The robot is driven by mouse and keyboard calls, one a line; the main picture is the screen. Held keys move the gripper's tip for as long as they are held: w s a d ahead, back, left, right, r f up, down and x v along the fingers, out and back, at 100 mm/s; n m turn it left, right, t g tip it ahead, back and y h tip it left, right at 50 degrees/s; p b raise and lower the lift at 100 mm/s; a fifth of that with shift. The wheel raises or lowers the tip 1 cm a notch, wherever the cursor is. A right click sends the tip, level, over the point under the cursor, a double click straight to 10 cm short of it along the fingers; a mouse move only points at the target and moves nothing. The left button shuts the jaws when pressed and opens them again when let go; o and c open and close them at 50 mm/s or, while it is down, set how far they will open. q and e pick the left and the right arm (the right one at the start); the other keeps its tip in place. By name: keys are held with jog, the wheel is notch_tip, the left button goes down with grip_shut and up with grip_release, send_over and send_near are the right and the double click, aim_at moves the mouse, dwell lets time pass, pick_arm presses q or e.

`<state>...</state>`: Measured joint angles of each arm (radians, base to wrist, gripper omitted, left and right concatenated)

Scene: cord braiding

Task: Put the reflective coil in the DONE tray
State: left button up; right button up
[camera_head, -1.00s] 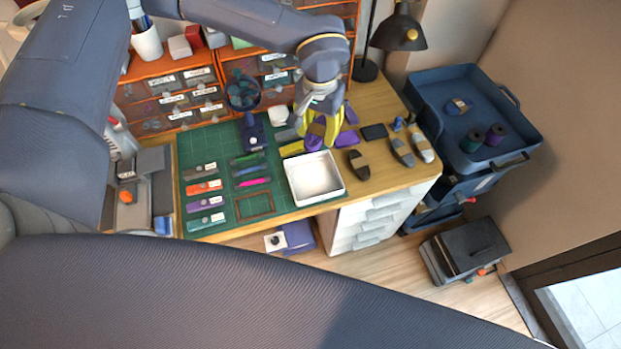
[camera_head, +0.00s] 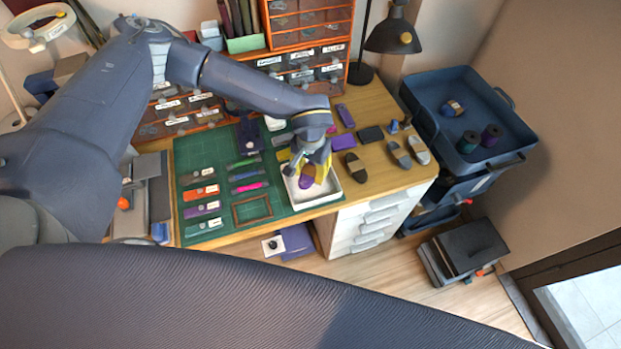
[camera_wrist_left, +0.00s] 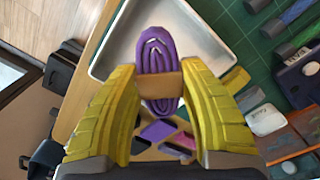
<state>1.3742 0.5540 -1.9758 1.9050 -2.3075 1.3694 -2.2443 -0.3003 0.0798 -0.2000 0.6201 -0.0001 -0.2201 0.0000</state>
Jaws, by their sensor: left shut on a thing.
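My left gripper (camera_head: 309,171) is shut on a purple coil (camera_head: 306,182) with a tan band around its middle. In the left wrist view the purple coil (camera_wrist_left: 157,48) sits between the yellow fingers, which press on its sides at the band. It is over the white tray (camera_head: 296,202), and I cannot tell whether it touches the tray floor. No DONE label is readable on this tray. The tray's inside shows no other object, though the gripper hides part of it. I cannot tell from its surface whether the purple coil is reflective. My right gripper is not in view.
A dark banded coil (camera_head: 356,167) and grey coils (camera_head: 399,154) lie right of the tray. A green mat (camera_head: 205,158) with coloured packets is on the left. Orange drawers and a lamp (camera_head: 395,35) stand behind. A blue cart tray (camera_head: 515,150) holds spools.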

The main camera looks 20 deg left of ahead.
aim_at(310, 180)
pick_arm(q)
jog(key=shift+f, duration=2.25)
jog(key=shift+f, duration=0.1)
jog(key=o, duration=1.2)
notch_tip(310, 180, up, 12)
jog(key=shift+r, duration=0.1)
